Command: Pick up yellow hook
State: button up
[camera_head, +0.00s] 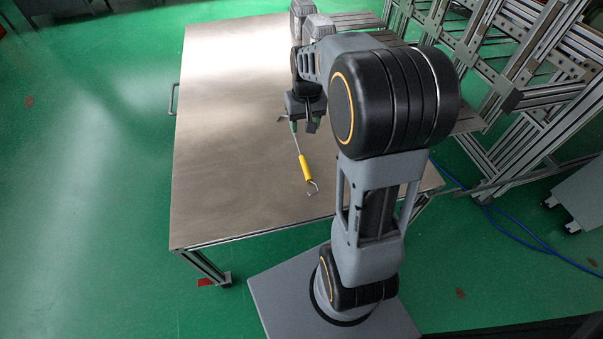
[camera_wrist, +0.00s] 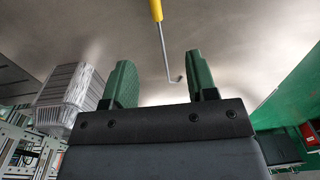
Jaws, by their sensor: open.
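The yellow hook (camera_head: 304,168) lies on the metal table in the head view. It has a yellow grip, a thin metal shaft and a bent end near the table's front edge. In the wrist view its yellow grip (camera_wrist: 156,9) is at the top edge, and the shaft runs down to a bent tip between the fingers. My gripper (camera_head: 302,124) is over the table at the hook's far end. In the wrist view my gripper (camera_wrist: 160,82) shows two green fingers spread apart with nothing clamped. I cannot tell its height above the shaft.
The metal table (camera_head: 225,130) is mostly bare to the left of the hook. An aluminium frame rack (camera_head: 520,60) stands to the right of the table.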

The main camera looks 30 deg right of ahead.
jog(key=b, duration=0.4)
send_over(303, 159)
jog(key=f, duration=1.1)
jog(key=shift+s+d, duration=0.15)
jog(key=shift+s, duration=0.1)
jog(key=shift+w+f+b, duration=0.15)
jog(key=shift+f+b, duration=0.6)
jog(key=shift+f, duration=0.95)
jog(key=shift+w+f+b, duration=0.1)
jog(key=shift+f+b, duration=0.6)
jog(key=shift+f, duration=1)
jog(key=shift+c, duration=0.4)
jog(key=shift+r, duration=0.1)
grip_shut()
